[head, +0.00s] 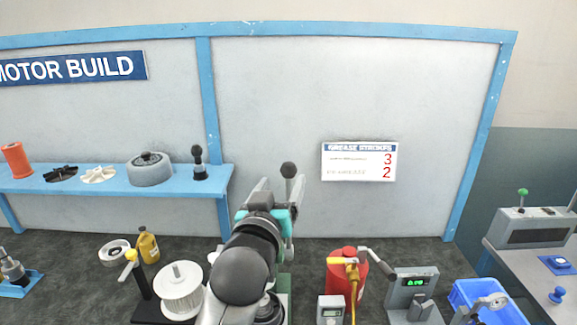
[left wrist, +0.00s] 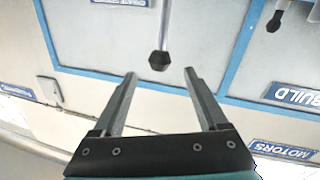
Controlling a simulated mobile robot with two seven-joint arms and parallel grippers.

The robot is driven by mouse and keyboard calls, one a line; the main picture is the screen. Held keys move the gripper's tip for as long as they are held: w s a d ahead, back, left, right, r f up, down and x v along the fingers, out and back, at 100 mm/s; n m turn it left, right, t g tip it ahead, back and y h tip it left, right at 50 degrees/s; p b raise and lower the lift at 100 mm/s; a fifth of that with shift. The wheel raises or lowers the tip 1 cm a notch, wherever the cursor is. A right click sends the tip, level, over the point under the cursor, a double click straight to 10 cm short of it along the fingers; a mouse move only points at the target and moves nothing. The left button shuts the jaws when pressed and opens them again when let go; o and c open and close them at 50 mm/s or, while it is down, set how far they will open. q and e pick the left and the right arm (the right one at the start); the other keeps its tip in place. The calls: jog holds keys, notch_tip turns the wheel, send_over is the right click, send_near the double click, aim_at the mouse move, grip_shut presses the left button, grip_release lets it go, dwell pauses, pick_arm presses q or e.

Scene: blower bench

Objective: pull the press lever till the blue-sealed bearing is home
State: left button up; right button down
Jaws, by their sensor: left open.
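The press lever shows its dark knob (head: 289,170) at the top of a short visible length of rod, at the tip of my left gripper (head: 277,194). In the left wrist view the knob (left wrist: 158,61) hangs at the end of a grey rod, between the lines of the two fingers and just past their tips. My left gripper (left wrist: 160,76) is open, with nothing between its fingers. My left arm hides most of the press in the head view. The blue-sealed bearing cannot be made out. My right gripper does not show.
A white spool (head: 181,290) and a yellow bottle (head: 148,245) stand left of my arm. A red canister (head: 345,280), a grey device with a green display (head: 412,290) and a blue bin (head: 488,300) stand to the right. A blue shelf (head: 110,181) runs along the wall.

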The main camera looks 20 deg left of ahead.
aim_at(286, 173)
pick_arm(q)
jog(key=w, duration=0.7)
jog(key=shift+w+a+p, duration=0.1)
jog(key=shift+a+p, duration=0.2)
jog(key=shift+p, duration=0.1)
jog(key=shift+c, duration=0.4)
grip_shut()
dwell(0.7)
